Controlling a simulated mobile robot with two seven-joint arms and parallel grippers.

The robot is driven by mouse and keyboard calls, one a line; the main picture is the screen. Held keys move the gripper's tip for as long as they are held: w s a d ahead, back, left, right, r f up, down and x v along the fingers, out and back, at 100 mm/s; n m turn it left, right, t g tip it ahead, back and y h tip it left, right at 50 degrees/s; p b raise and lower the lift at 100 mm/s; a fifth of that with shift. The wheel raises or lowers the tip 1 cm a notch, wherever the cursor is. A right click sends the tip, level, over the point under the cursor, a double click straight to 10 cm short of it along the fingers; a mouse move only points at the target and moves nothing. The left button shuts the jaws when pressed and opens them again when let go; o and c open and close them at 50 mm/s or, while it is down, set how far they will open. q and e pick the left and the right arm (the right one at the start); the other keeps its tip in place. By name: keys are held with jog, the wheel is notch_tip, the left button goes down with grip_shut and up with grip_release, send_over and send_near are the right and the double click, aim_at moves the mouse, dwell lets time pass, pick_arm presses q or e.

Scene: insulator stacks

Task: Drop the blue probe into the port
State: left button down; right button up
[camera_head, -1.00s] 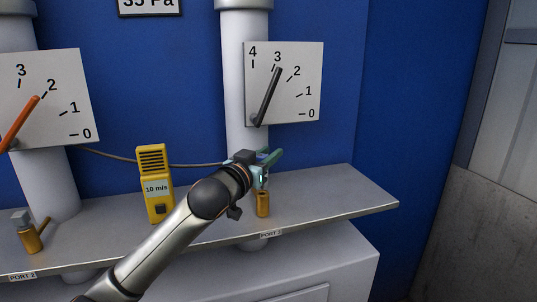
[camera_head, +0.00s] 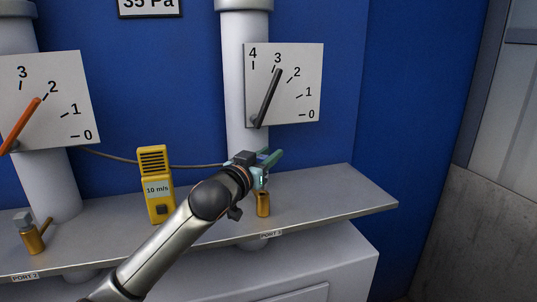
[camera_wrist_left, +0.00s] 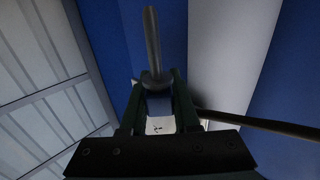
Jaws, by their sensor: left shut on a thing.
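My left gripper (camera_head: 270,158) reaches in above the shelf, its green fingers shut on the blue probe (camera_head: 262,182). Only a small pale blue part of the probe shows below the fingers. It appears just above the open top of a brass port (camera_head: 263,205). I cannot tell whether its tip is inside or still above the opening. In the left wrist view the fingers (camera_wrist_left: 157,78) frame a grey rod (camera_wrist_left: 152,40); whether it belongs to the probe is unclear. My right gripper is not in view.
A yellow meter (camera_head: 155,185) reading 10 m/s stands on the grey shelf (camera_head: 330,193); a cable (camera_head: 195,165) runs right from behind it. A second brass port (camera_head: 32,240) is at left. White ducts and dial plates (camera_head: 300,85) stand behind. The shelf's right end is clear.

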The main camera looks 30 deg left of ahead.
pick_arm(q)
jog(key=shift+f+b, duration=1.55)
jog(key=shift+f, duration=1.05)
jog(key=c, duration=1)
grip_release()
jog(key=o, duration=0.4)
jog(key=shift+f, duration=0.1)
